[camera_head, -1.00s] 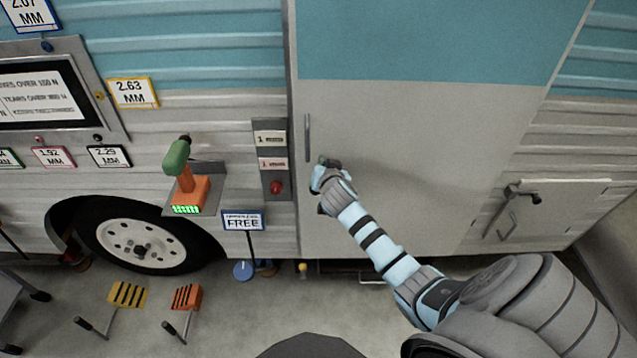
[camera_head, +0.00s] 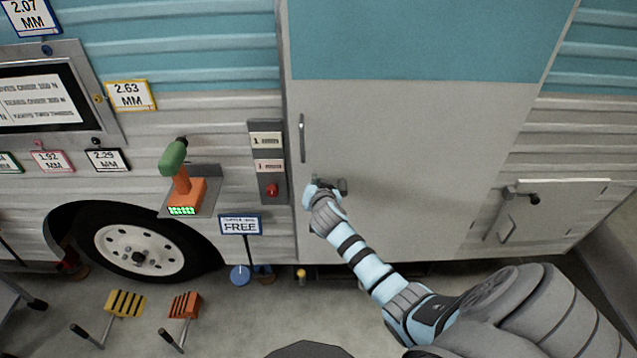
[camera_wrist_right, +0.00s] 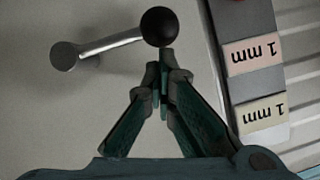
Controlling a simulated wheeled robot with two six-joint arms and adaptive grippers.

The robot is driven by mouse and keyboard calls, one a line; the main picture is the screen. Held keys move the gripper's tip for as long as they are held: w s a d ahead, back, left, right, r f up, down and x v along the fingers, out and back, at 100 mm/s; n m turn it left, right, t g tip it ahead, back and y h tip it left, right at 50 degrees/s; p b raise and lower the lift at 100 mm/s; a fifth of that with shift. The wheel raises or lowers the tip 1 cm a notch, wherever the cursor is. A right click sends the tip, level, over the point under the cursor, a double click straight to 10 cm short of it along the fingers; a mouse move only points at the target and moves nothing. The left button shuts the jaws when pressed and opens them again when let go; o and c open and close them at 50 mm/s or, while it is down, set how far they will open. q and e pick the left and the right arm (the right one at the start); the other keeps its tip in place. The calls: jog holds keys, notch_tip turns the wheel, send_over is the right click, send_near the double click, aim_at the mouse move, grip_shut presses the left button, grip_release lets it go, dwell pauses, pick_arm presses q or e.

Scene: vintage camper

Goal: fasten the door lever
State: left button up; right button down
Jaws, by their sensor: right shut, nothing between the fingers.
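The door lever (camera_head: 342,186) is on the lower left of the pale camper door (camera_head: 410,140), partly hidden by my right gripper (camera_head: 311,192) in the head view. In the right wrist view the lever (camera_wrist_right: 110,43) is a metal bar running from a round pivot at left to a black ball knob (camera_wrist_right: 160,27) at its right end. My right gripper (camera_wrist_right: 163,68) is shut and empty, its fingertips just below the knob in that view. I cannot tell whether they touch it. My left gripper is not in view.
A vertical grab handle (camera_head: 302,138) is above the lever. A grey strip with "1 mm" labels and a red button (camera_head: 271,190) is left of the door. A green-and-orange drill (camera_head: 178,175) stands on a shelf further left. A hatch with its own latch (camera_head: 522,194) is at right.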

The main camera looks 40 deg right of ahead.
jog(key=shift+s+f, duration=0.1)
jog(key=shift+f, duration=0.05)
jog(key=r+p, duration=0.3)
jog(key=r, duration=0.1)
jog(key=shift+w+d+p, duration=0.25)
jog(key=shift+d+p, duration=0.15)
jog(key=p+v, duration=0.2)
jog(key=v, duration=0.8)
jog(key=shift+r, duration=0.15)
